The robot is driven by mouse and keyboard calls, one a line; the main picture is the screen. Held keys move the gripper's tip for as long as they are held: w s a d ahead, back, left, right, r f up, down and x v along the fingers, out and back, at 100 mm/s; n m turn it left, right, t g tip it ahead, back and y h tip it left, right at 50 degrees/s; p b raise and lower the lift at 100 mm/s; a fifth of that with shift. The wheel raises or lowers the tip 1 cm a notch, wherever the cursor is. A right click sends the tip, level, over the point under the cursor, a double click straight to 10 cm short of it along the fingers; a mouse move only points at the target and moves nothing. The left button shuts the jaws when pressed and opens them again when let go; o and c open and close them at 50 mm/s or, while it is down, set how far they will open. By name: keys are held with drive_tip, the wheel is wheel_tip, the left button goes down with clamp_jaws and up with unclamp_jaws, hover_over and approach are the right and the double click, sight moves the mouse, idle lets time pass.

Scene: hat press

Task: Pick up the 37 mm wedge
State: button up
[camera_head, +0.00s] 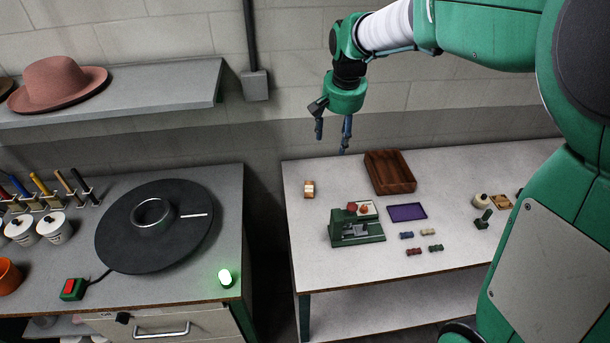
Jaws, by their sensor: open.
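My gripper (332,139) hangs above the back left part of the right-hand table, fingers pointing down, open and empty. Several small blocks lie on that table: a blue one (406,235), a tan one (428,231), a red one (414,251) and a green one (436,247). They are low and to the right of my gripper, well apart from it. They are too small for me to read any size mark, so I cannot tell which thing is the 37 mm wedge.
On the right-hand table (310,265) stand a green press-like device (352,238), a purple tray (407,212), a brown wooden box (391,174) and a small tan-and-white item (309,189). A dark stand (484,219) is at right. A round black plate (115,237) is on the left-hand table.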

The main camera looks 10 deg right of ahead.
drive_tip(key=w+a+f+m+g+p, duration=0.1)
drive_tip(key=w+a+f, duration=0.1)
drive_tip(key=w+f, duration=0.9)
drive_tip(key=w+a+f+m+g+p, duration=0.1)
drive_tip(key=w+a+f+m+p, duration=0.1)
drive_tip(key=w+f, duration=0.9)
wheel_tip(320, 180, down, 6)
drive_tip(key=shift+w+f+g, duration=0.25)
drive_tip(key=shift+w+g, duration=0.05)
drive_tip(key=shift+w, duration=0.1)
hover_over(309, 187)
drive_tip(key=shift+a+f, duration=0.1)
drive_tip(key=shift+f, duration=4.2)
drive_tip(key=shift+f, duration=0.1)
drive_tip(key=shift+f, duration=2.5)
drive_tip(key=shift+c, duration=0.5)
drive_tip(key=c, duration=1.1)
